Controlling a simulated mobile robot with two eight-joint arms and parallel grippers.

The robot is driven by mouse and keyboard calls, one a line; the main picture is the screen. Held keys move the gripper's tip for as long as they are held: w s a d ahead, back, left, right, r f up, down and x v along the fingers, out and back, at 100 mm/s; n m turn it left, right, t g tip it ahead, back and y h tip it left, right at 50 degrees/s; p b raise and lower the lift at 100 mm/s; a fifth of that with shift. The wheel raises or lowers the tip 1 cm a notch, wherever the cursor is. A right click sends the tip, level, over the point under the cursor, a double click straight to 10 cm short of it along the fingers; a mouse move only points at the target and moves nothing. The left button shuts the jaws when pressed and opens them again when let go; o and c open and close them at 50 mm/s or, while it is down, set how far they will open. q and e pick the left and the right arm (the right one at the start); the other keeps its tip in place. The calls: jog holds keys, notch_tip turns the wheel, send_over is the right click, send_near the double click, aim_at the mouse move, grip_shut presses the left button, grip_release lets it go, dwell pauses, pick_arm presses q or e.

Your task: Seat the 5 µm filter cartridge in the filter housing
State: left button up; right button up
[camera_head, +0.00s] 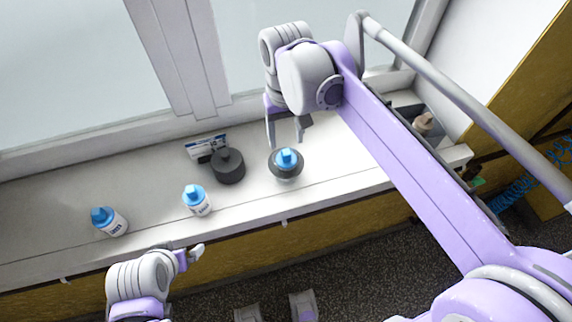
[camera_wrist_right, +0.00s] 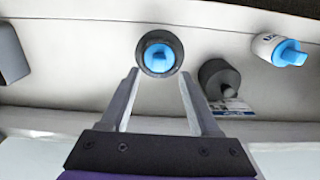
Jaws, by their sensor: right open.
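The filter housing (camera_head: 287,172) stands on the sill with a dark ring around its mouth; it also shows in the right wrist view (camera_wrist_right: 148,65). A blue-topped cartridge (camera_head: 287,156) sits inside the ring, its top also visible in the wrist view (camera_wrist_right: 159,54). How deep it sits is hidden. My right gripper (camera_head: 285,143) is open just behind the housing, its fingers apart and empty in the wrist view (camera_wrist_right: 160,76). Two white cartridges with blue tops, one nearer (camera_head: 196,199) and one farther left (camera_head: 110,221), rest on the sill; their labels are unreadable. My left gripper (camera_head: 194,254) is in front of the sill.
A dark round cap-like part (camera_head: 228,166) stands left of the housing, with a small printed card (camera_head: 206,147) behind it. A dark bin (camera_head: 408,111) at the right holds a brownish piece (camera_head: 423,122). Window frames border the back. The sill's far left is clear.

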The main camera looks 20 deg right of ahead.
aim_at(287, 152)
notch_tip(287, 152, down, 5)
jog(key=shift+r, duration=0.15)
grip_shut()
dwell(1.4)
